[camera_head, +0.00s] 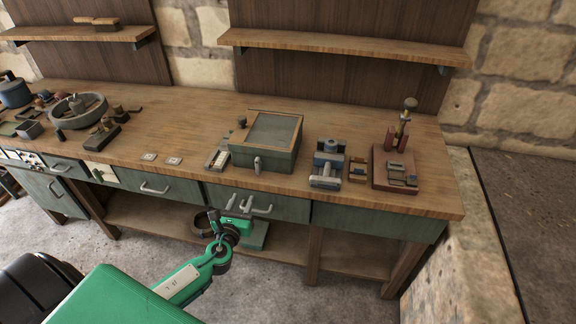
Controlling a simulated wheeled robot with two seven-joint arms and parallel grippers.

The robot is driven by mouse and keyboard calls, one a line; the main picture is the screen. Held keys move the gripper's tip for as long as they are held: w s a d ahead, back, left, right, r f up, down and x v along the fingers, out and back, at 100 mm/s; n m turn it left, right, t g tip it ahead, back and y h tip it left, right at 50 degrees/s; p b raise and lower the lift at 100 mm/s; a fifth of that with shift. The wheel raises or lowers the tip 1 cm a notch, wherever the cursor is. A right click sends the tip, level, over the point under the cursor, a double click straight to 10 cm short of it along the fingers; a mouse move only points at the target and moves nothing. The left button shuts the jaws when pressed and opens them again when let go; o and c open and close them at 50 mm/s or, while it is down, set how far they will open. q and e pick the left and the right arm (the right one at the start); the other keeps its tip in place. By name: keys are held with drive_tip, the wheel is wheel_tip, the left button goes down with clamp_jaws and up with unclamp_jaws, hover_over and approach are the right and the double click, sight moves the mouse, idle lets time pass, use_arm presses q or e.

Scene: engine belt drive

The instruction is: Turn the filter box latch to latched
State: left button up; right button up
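The filter box (263,158) is a grey-green box with a wood-framed lid (273,130) near the front of the workbench. Its lid looks down. A small pale upright latch (257,165) is on the front face; I cannot tell from its look whether it is latched. My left gripper (240,202) is in front of the bench drawers, below and a little left of the latch, and apart from it. Its two pale fingers are spread with nothing visible between them. My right gripper is not in view.
The workbench (190,131) has a clear stretch left of the box. A grey vise-like device (327,165) and a reddish stand (394,167) are to the right. A round grey tray (78,110) is at left. Drawer handles (155,189) stick out along the front.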

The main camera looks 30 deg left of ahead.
sight(257, 166)
use_arm(q)
drive_tip(key=shift+m+t, duration=0.3)
drive_tip(key=shift+m, duration=0.1)
drive_tip(key=x, duration=0.4)
drive_tip(key=r+p+x, duration=0.1)
drive_tip(key=x, duration=0.8)
drive_tip(key=shift+d+r+p, duration=0.3)
drive_tip(key=shift+d+p, duration=0.05)
drive_tip(key=shift+p, duration=0.05)
drive_tip(key=shift+w+a, duration=0.15)
drive_tip(key=shift+w, duration=0.45)
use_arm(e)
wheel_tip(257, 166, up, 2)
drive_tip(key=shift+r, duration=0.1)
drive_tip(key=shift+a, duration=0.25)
use_arm(q)
clamp_jaws()
drive_tip(key=shift+f, duration=0.1)
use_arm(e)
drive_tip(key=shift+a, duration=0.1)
use_arm(q)
drive_tip(key=shift+n+b, duration=0.35)
drive_tip(key=shift+n, duration=0.05)
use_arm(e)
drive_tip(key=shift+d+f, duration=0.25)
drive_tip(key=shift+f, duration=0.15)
